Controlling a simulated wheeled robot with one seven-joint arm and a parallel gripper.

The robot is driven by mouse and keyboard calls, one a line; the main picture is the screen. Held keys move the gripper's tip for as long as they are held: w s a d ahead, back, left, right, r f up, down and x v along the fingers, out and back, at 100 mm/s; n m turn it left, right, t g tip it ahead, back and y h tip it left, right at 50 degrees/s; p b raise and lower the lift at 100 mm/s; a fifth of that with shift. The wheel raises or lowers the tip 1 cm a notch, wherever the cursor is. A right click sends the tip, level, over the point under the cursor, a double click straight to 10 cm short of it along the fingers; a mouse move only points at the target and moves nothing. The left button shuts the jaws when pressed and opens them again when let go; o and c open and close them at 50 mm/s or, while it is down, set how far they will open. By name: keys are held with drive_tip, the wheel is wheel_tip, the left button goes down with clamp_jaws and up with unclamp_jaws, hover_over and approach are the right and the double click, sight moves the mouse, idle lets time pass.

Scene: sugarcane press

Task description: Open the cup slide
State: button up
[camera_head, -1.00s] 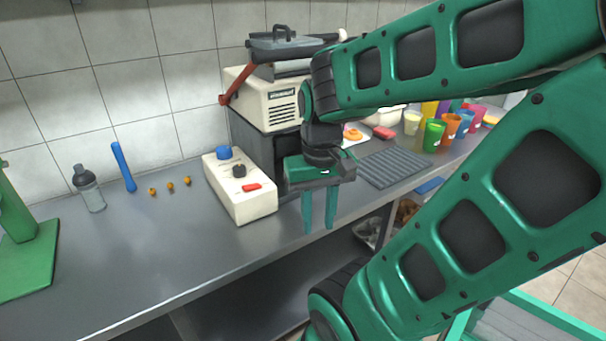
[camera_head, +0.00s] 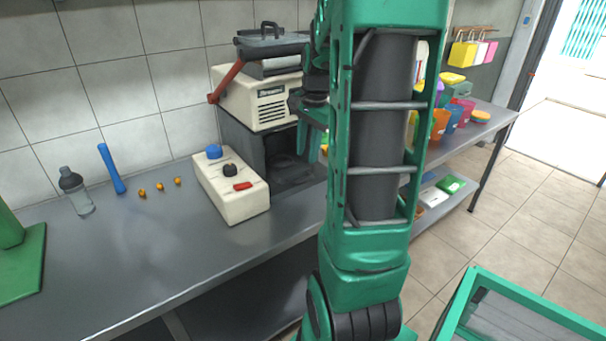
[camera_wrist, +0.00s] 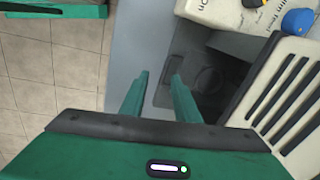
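The press (camera_head: 262,98) has a cream upper body and a dark lower bay. In the bay lies a dark slide plate (camera_wrist: 208,78) with a round mark, which I take for the cup slide. It also shows in the head view (camera_head: 285,166), partly hidden by my arm. In the head view my arm hides much of the gripper (camera_head: 314,150).
A cream control box (camera_head: 232,190) with blue and black knobs and a red switch stands left of the bay. A bottle (camera_head: 76,190), a blue stick (camera_head: 111,168) and small orange pieces lie further left. Coloured cups (camera_head: 440,122) stand at right. The front counter is clear.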

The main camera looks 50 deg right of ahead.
sight(305, 179)
drive_tip(key=shift+m, duration=0.7)
drive_tip(key=w+d+f, duration=0.1)
drive_tip(key=f, duration=0.2)
drive_tip(key=w+d+f, duration=0.1)
drive_tip(key=f, duration=0.3)
drive_tip(key=w+d+f, duration=0.1)
drive_tip(key=f, duration=0.3)
drive_tip(key=shift+w+f, duration=0.1)
clamp_jaws()
